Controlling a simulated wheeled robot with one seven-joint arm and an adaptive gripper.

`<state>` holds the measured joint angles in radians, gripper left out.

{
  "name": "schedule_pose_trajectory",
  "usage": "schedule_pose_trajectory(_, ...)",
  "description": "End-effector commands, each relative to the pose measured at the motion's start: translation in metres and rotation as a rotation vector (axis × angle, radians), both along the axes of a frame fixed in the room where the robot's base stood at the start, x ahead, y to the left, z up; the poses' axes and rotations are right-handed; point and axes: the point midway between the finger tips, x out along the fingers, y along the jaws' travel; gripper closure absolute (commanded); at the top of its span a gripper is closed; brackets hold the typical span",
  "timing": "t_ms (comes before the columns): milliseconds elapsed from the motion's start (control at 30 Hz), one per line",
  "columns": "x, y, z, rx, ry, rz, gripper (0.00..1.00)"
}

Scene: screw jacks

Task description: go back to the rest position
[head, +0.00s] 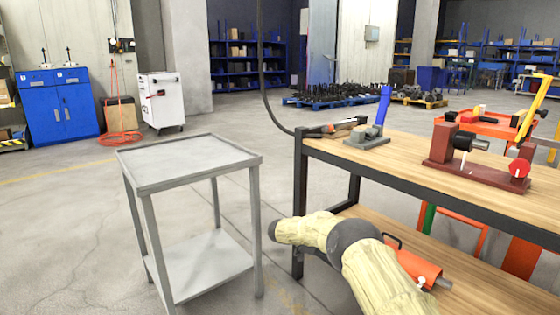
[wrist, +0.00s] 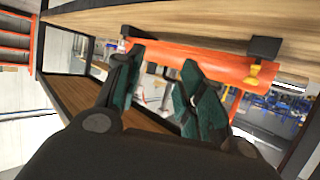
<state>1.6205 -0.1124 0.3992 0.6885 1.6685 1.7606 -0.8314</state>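My gripper (wrist: 165,72) shows in the wrist view, with its two green-padded fingers spread apart and nothing visibly held between them. An orange cylindrical jack (wrist: 215,62) with a yellow knob lies across the view just beyond the fingertips. I cannot tell if the fingertips touch it. In the head view, the orange jack (head: 420,268) is on the lower wooden shelf of the workbench, partly behind my beige-sleeved arm. My gripper cannot be made out in the head view.
The workbench (head: 335,147) carries a dark red vise-like device (head: 470,165) and a grey jack with a blue upright (head: 370,135). A grey cart (head: 190,165) with an empty top stands to the left. Open floor lies between the cart and the blue cabinet (head: 58,105).

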Motion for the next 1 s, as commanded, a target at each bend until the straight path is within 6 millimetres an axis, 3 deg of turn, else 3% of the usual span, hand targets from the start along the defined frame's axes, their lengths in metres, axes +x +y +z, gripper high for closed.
schedule_pose_trajectory(167, 0.001, 0.008, -0.014, -0.047, -0.005, 0.091, 0.62)
schedule_pose_trajectory(367, -0.001, 0.000, -0.034, -0.103, -0.006, 0.209, 0.62)
schedule_pose_trajectory(567, -0.012, -0.012, -0.069, -0.161, 0.006, 0.410, 0.62)
schedule_pose_trajectory(767, -0.040, -0.018, -0.119, -0.163, 0.057, 0.680, 0.62)
schedule_pose_trajectory(1000, -0.107, -0.020, -0.183, -0.062, 0.168, 0.978, 0.62)
